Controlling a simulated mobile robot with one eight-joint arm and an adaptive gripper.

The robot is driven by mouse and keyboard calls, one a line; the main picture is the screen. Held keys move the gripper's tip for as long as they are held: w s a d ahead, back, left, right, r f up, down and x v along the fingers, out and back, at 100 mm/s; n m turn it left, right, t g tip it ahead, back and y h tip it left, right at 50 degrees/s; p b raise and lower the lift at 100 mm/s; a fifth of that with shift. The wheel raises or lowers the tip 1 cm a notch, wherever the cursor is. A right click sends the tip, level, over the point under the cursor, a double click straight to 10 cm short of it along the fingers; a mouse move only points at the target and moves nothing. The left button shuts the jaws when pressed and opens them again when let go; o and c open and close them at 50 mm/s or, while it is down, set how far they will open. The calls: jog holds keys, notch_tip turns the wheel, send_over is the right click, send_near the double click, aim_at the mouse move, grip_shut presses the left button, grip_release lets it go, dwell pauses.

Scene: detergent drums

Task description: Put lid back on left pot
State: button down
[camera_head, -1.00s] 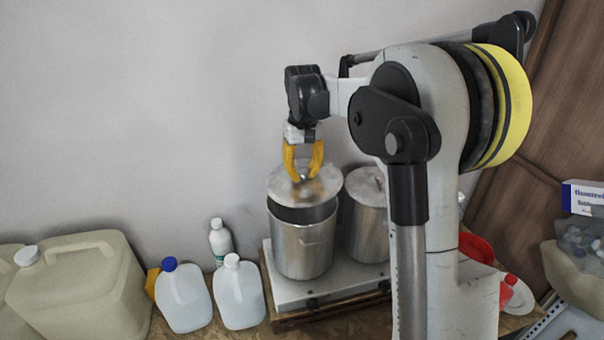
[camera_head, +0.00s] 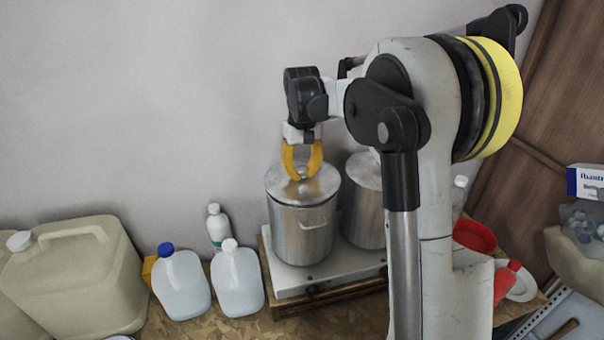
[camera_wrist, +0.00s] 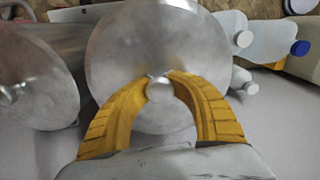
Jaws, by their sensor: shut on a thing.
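The left pot (camera_head: 302,236) is a silver metal pot on a white hot plate. Its round metal lid (camera_head: 318,189) lies level over the pot's rim, with no clear gap showing in the head view. My gripper (camera_head: 302,176) has yellow fingers and comes down from above. In the wrist view, my gripper (camera_wrist: 160,84) is shut on the knob at the centre of the lid (camera_wrist: 120,45). In the wrist view the lid hides the left pot's rim. The right pot (camera_head: 362,205) stands close beside the left one, partly behind my arm; its lid (camera_wrist: 35,80) shows in the wrist view.
The white hot plate (camera_head: 290,281) rests on a wooden board. White jugs (camera_head: 238,283) and a large beige canister (camera_head: 75,280) stand to the left. A red bowl (camera_head: 475,237) and a red-capped bottle (camera_head: 507,283) are right of my arm. The wall is close behind.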

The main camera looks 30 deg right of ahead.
jog(key=shift+f+b, duration=0.65)
jog(key=shift+b, duration=0.25)
dwell(1.9)
dwell(0.4)
jog(key=c, duration=0.7)
grip_release()
jog(key=shift+s, duration=0.1)
jog(key=shift+o, duration=0.2)
jog(key=shift+r+p, duration=2)
jog(key=shift+r, duration=1.5)
